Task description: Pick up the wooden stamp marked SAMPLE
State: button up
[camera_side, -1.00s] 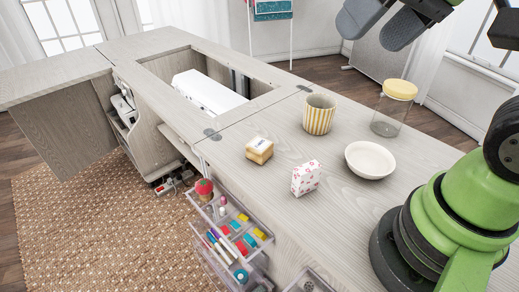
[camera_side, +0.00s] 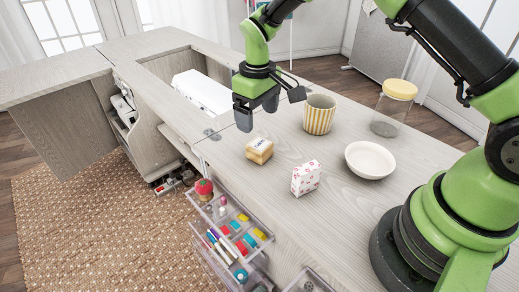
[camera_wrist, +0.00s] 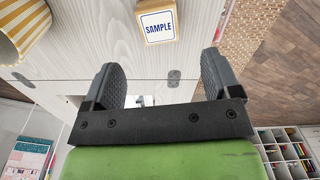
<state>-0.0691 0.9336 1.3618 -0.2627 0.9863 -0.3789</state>
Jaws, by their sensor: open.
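The wooden stamp (camera_side: 259,151) is a small block with a white top, lying on the cabinet top. In the wrist view the stamp (camera_wrist: 158,27) shows blue SAMPLE lettering on its top face. My gripper (camera_side: 257,112) is open and empty, above the cabinet top and just behind the stamp in the side view. In the wrist view the gripper fingers (camera_wrist: 160,85) are spread apart, and the stamp lies beyond their tips, clear of both.
A striped cup (camera_side: 319,115) stands right of the gripper. A white bowl (camera_side: 370,160), a patterned small box (camera_side: 306,178) and a yellow-lidded jar (camera_side: 393,108) stand further right. Open drawers (camera_side: 232,230) hold sewing supplies below the front edge. A white machine (camera_side: 207,93) sits in the recess.

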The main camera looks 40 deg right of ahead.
aim_at(259, 144)
jog(key=f, duration=0.9)
jog(key=shift+s+d+f, duration=0.1)
jog(key=shift+s+f, duration=0.1)
jog(key=shift+f, duration=0.15)
jog(key=c, duration=1)
